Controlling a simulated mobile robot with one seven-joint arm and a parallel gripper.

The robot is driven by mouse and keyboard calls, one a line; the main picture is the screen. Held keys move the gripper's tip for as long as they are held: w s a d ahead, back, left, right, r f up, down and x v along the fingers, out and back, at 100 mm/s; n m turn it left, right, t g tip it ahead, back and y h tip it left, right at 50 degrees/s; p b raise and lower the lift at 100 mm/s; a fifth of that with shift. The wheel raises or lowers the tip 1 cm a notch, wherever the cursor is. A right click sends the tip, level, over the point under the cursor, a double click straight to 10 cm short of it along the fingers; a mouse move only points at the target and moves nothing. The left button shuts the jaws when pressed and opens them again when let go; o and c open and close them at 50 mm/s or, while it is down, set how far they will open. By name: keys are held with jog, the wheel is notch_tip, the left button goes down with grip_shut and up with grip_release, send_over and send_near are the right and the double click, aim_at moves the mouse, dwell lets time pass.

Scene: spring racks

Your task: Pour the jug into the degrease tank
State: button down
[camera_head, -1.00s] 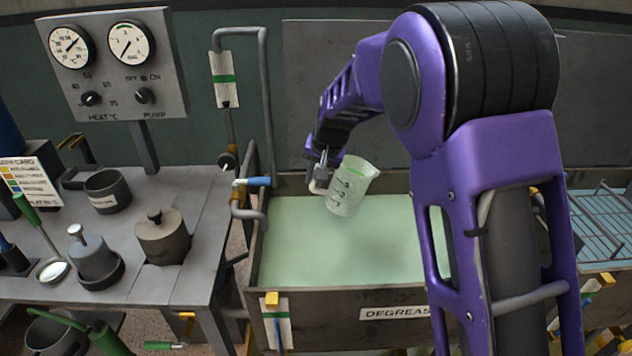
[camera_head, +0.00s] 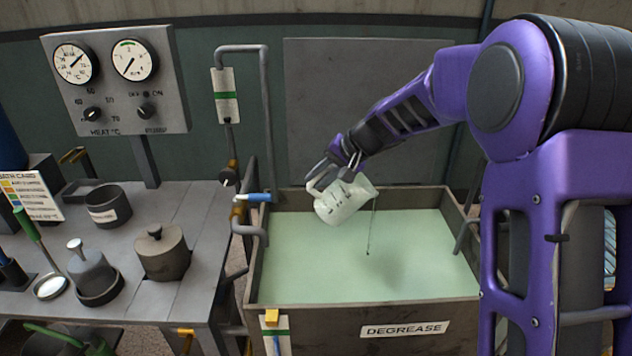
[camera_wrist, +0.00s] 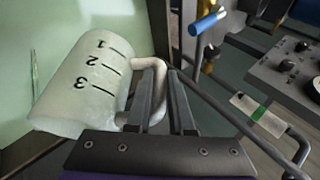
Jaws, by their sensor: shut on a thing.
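The jug (camera_head: 342,203) is translucent white with dark graduation marks. It is tilted strongly, its mouth toward the right, above the degrease tank (camera_head: 410,325). A thin dark stream runs from its lip down to the pale green liquid (camera_head: 330,265). My gripper (camera_head: 340,165) is shut on the jug's handle, above the tank. In the wrist view the jug (camera_wrist: 85,85) shows marks 1, 2 and 3, and the gripper fingers (camera_wrist: 165,110) close around its handle. The jug's inside is hidden, so its fill level cannot be told.
Left of the tank, a bench (camera_head: 205,230) holds a lidded pot (camera_head: 162,255), a dark cup (camera_head: 108,205) and a gauge panel (camera_head: 118,85). A pipe with a blue-handled valve (camera_head: 258,197) stands at the tank's left edge. A grey panel is behind.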

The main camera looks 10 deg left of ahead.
jog(key=shift+w+d+r+m+y+b, duration=0.15)
jog(key=shift+d+r+y+b, duration=0.2)
jog(key=shift+r+y, duration=0.2)
jog(key=shift+d+r+m+y+b, duration=0.1)
jog(key=shift+d+r+y+b, duration=0.1)
jog(key=shift+r+y+b, duration=0.25)
jog(key=shift+w+d+r+m+y+b, duration=0.15)
jog(key=shift+d+r+y+b, duration=0.15)
jog(key=shift+r+y, duration=0.35)
jog(key=shift+w+d+r+m+y+b, duration=0.15)
jog(key=shift+d+r+y+b, duration=0.2)
jog(key=shift+d+y+b, duration=0.35)
jog(key=shift+d+r+m+y+b, duration=0.2)
jog(key=shift+d+r+y+b, duration=0.15)
jog(key=shift+d+y+b, duration=0.45)
jog(key=shift+w+d+r+m+y+b, duration=0.15)
jog(key=shift+d+r+y+b, duration=0.3)
jog(key=shift+b, duration=0.5)
jog(key=shift+w+d+r+m+y+b, duration=0.15)
jog(key=shift+d+m+y+b, duration=0.1)
jog(key=shift+d+y+b, duration=0.3)
jog(key=shift+w+d+r+m+y+b, duration=0.1)
jog(key=shift+d+r+m+y+b, duration=0.2)
jog(key=shift+d+y, duration=0.45)
jog(key=shift+w+d+m+y+b, duration=0.1)
jog(key=shift+d+m+y+b, duration=0.05)
jog(key=shift+d+y+b, duration=0.45)
jog(key=shift+d, duration=0.15)
